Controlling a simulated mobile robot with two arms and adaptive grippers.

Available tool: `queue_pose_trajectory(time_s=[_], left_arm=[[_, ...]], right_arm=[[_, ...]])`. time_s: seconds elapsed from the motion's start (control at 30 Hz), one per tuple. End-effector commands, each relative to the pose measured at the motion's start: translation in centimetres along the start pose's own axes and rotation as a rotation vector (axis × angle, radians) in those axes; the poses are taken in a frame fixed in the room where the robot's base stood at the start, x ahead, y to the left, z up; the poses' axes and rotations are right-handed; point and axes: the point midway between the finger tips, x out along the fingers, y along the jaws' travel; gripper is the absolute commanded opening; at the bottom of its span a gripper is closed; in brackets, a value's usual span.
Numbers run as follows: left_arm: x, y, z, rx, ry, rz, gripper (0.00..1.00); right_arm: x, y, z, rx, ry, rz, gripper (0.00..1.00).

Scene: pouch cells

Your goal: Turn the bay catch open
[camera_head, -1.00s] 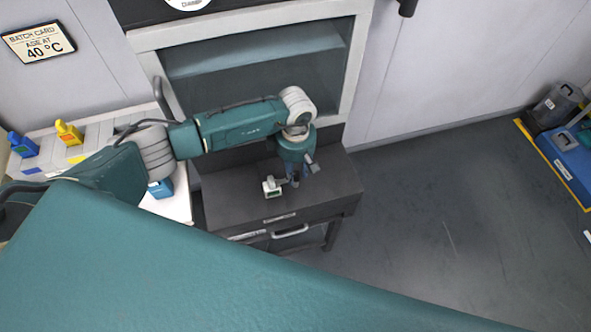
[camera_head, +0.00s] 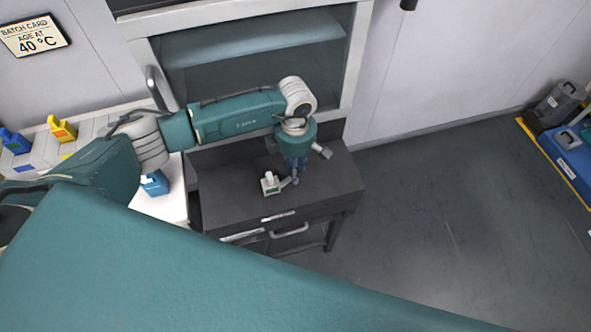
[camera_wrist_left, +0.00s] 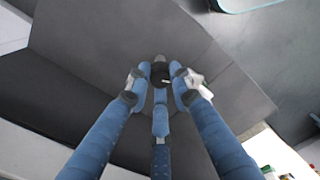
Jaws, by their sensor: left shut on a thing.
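The bay catch is a small dark round part (camera_wrist_left: 159,74) with a pale line on it, on the dark grey cabinet top (camera_head: 232,203). A small white block with a green window (camera_head: 270,186) sits beside it, joined by a short arm. My left gripper (camera_head: 294,179) points down at the catch. In the left wrist view its blue fingers (camera_wrist_left: 160,85) are closed around the dark part. The fingers hide much of the catch, so I cannot tell its exact angle. My right gripper is not in view.
A glass-fronted chamber (camera_head: 255,65) stands behind the cabinet. A drawer handle (camera_head: 289,231) is on the cabinet front. The floor (camera_head: 440,210) at right is clear up to a blue platform.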

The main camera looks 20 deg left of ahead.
Motion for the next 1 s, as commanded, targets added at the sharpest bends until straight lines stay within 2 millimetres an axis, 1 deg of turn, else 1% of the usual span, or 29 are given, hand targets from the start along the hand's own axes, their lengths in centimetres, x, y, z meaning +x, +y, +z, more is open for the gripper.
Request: queue_pose_trajectory(time_s=[0.03, 0.4, 0.7, 1.0], left_arm=[[0.3, 0.2, -0.2, -0.046, 0.003, 0.004, 0.0], [0.3, 0.1, -0.2, -0.398, 0.004, 0.003, 0.0], [0.2, 0.1, -0.2, -0.683, 0.004, 0.003, 0.0], [0.2, 0.0, -0.2, -0.936, 0.003, 0.003, 0.0]], right_arm=[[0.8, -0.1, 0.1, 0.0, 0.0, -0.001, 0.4], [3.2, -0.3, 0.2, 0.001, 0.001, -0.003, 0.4], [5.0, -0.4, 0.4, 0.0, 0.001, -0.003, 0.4], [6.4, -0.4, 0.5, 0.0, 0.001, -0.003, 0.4]])
